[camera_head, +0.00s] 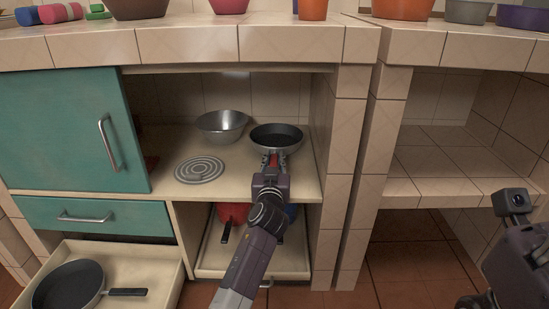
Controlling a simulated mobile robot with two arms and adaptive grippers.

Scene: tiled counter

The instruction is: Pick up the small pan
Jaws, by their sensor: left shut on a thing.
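A small dark pan (277,134) is on the upper shelf of the open cabinet, right of a metal bowl. My left gripper (273,160) is at the pan's near side, shut on its handle, which the fingers mostly hide. I cannot tell whether the pan touches the shelf. My right gripper's fingers are not clearly visible; only part of my right arm shows at the lower right edge.
A metal bowl (221,124) and a round ringed trivet (199,170) share the shelf (240,178). Another dark pan (70,286) lies in an open drawer (145,265) at lower left. A red pan (232,213) is on the shelf below. A teal door (70,130) stands left.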

